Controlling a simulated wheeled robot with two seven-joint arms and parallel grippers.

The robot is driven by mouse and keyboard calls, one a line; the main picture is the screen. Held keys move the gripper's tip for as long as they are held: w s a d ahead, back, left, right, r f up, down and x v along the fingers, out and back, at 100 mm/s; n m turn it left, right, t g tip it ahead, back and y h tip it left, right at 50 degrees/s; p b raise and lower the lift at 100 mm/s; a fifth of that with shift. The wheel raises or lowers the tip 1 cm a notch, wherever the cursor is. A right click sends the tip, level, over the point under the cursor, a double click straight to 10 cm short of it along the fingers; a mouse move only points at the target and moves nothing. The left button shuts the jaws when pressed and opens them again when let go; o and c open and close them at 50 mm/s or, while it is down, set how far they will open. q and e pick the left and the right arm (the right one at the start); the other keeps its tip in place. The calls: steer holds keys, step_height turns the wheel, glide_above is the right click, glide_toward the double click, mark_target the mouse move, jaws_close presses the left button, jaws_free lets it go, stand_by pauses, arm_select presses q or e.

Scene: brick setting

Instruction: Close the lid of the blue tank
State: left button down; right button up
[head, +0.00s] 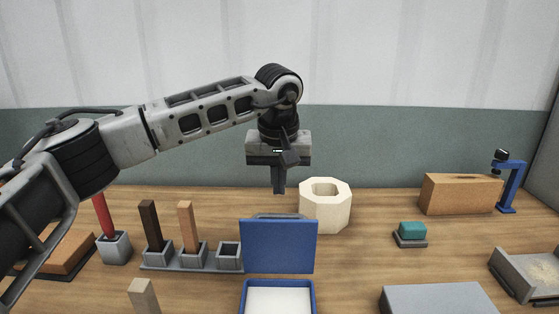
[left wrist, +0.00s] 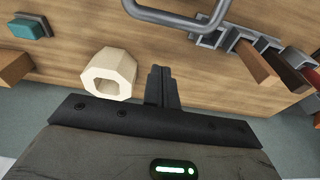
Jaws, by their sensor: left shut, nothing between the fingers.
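The blue tank (head: 244,298) stands at the front middle of the table in the head view, with a pale inside. Its blue lid (head: 278,246) stands upright at the tank's back edge, open. A grey handle (head: 278,215) shows at the lid's top edge; a grey bar handle also shows in the left wrist view (left wrist: 178,27). My left gripper (head: 279,190) is shut and empty, pointing down above and behind the lid, apart from it. Its shut fingers also show in the left wrist view (left wrist: 159,75). My right gripper is not in view.
A cream octagonal ring (head: 338,212) stands close, right of and behind the lid. A grey socket rack (head: 175,262) with brown and tan sticks is to the left. A teal block (head: 411,229), an orange-brown box (head: 459,195) and a blue stand (head: 512,187) are at right.

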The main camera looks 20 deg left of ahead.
mark_target(279, 238)
arm_select(q)
steer(key=shift+s+d+f+p, duration=0.25)
steer(key=shift+s+f+p, duration=0.15)
steer(key=shift+s+f, duration=0.35)
steer(key=shift+s+d+f+p, duration=0.2)
steer(key=shift+s+f+p, duration=0.25)
steer(key=shift+s, duration=0.4)
steer(key=shift+f, duration=0.1)
